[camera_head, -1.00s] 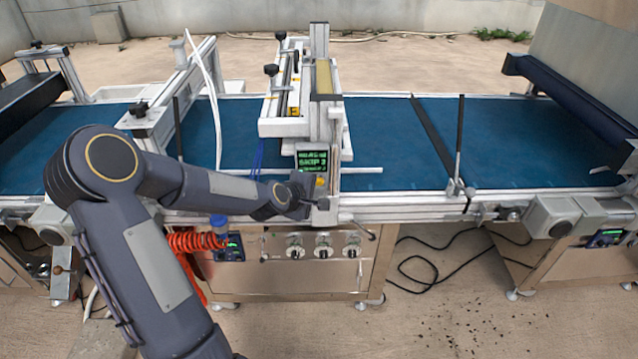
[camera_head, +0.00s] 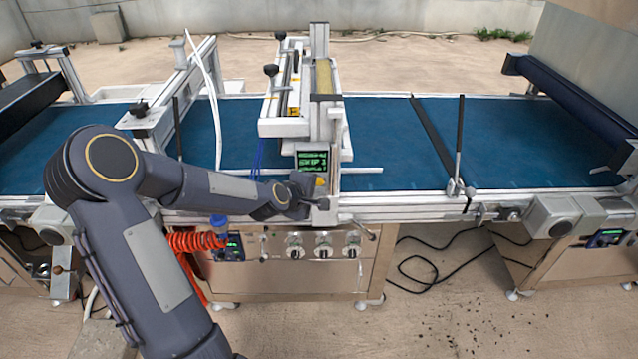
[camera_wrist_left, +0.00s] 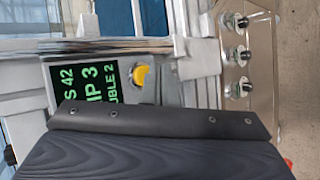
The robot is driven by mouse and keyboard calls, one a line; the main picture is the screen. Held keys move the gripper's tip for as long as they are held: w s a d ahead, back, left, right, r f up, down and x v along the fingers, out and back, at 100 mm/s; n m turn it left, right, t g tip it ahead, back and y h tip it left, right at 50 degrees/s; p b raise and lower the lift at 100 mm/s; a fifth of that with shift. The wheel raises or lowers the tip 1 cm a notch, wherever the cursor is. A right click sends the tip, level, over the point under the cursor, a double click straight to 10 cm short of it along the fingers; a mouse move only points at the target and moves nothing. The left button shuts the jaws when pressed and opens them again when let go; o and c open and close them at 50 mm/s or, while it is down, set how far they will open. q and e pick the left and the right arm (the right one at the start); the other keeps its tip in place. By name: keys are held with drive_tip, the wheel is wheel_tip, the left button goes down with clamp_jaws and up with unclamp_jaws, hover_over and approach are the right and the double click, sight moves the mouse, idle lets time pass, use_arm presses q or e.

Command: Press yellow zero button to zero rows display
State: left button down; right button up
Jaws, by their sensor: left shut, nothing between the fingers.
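A dark display with green text (camera_head: 312,160) is on the grey control box at the middle of the seeder. In the left wrist view the display (camera_wrist_left: 78,84) reads a line ending in "S 42", then "IP 3" and "UBLE 2", partly cut off. The yellow button (camera_wrist_left: 140,75) sits beside the display; a bit of it shows in the head view (camera_head: 320,181) above my fingers. My left gripper (camera_head: 312,192) is shut and empty, close to the box just below the button. I cannot tell whether it touches. My right gripper is not in view.
A blue conveyor belt (camera_head: 390,140) runs across behind the box. Below are several knobs on a metal panel (camera_head: 285,275), an orange coiled hose (camera_head: 192,242) and a blue cap (camera_head: 218,221). White frame parts (camera_head: 290,127) rise behind the display. Open floor lies to the front right.

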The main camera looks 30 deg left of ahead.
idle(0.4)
use_arm(q)
drive_tip(key=shift+w+a, duration=0.25)
drive_tip(key=shift+w, duration=0.1)
drive_tip(key=shift+w+a+b, duration=0.25)
drive_tip(key=shift+w+b, duration=0.05)
drive_tip(key=shift+w, duration=0.15)
idle(0.7)
drive_tip(key=shift+s, duration=0.1)
drive_tip(key=shift+s+d+b, duration=0.4)
drive_tip(key=shift+s+d, duration=0.05)
drive_tip(key=shift+s, duration=0.25)
drive_tip(key=shift+s+d+b, duration=0.1)
drive_tip(key=shift+s+d, duration=0.35)
drive_tip(key=shift+s, duration=0.25)
drive_tip(key=shift+s+d+b, duration=0.15)
drive_tip(key=shift+s+d, duration=0.3)
drive_tip(key=shift+s, duration=0.3)
drive_tip(key=shift+s+d+b, duration=0.1)
drive_tip(key=shift+s+d, duration=0.35)
drive_tip(key=shift+s, duration=0.25)
